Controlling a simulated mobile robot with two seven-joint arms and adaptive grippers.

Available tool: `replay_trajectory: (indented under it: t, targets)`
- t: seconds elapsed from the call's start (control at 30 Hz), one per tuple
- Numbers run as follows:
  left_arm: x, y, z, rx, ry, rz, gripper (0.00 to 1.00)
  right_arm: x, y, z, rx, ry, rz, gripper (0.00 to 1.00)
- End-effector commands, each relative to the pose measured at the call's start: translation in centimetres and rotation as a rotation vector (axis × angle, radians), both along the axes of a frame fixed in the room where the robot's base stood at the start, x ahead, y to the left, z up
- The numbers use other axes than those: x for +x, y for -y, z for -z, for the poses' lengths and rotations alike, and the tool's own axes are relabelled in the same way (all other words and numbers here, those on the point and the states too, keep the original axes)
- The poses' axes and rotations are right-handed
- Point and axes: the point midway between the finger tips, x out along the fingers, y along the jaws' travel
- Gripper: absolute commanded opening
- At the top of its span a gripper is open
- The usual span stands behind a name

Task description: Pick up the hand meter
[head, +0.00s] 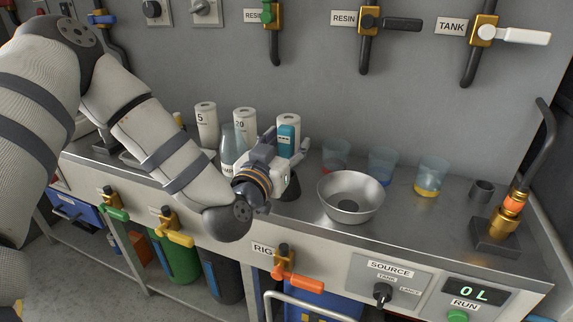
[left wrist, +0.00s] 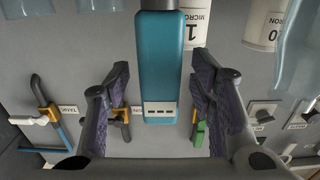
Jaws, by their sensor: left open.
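The hand meter appears to be a teal, block-shaped device (head: 287,135) standing upright on the bench among white cartridges. In the left wrist view, the teal device (left wrist: 158,65) lies between my two finger pads, with a gap on each side. A pale label with dark marks is near its end. My left gripper (head: 286,152) is open around it, and no finger visibly touches it. The gripper hides the lower part of the device in the head view. My right gripper is not in view.
White cartridges (head: 206,125) and a clear flask (head: 229,150) stand close to my left gripper. A metal bowl (head: 350,197) is just right of it, with cups of red, blue and yellow liquid (head: 431,176) beyond. Wall valves (head: 368,22) are behind.

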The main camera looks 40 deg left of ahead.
Motion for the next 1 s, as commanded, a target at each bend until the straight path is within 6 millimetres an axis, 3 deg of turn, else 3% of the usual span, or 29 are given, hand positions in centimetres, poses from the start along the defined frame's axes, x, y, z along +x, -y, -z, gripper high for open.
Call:
replay_trajectory:
  t: [0.07, 0.1, 0.3, 0.63, 0.9, 1.0]
  targets:
    - [0.0, 0.0, 0.0, 0.0, 0.0, 0.0, 0.5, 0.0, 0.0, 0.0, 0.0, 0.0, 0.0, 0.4]
    - [0.0, 0.0, 0.0, 0.0, 0.0, 0.0, 0.45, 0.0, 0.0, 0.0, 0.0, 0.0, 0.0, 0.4]
    - [-0.1, 0.0, 0.0, 0.0, 0.0, 0.0, 0.0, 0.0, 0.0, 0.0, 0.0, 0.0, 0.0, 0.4]
    - [-0.1, 0.0, -0.8, 0.0, 0.004, 0.0, 0.0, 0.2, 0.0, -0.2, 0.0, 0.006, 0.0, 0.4]
    - [-0.1, 0.1, -8.1, 0.002, 0.015, 0.001, 0.0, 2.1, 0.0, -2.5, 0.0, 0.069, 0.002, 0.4]
    - [-0.1, 0.1, -9.6, 0.002, 0.011, 0.001, 0.0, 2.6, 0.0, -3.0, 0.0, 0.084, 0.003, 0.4]
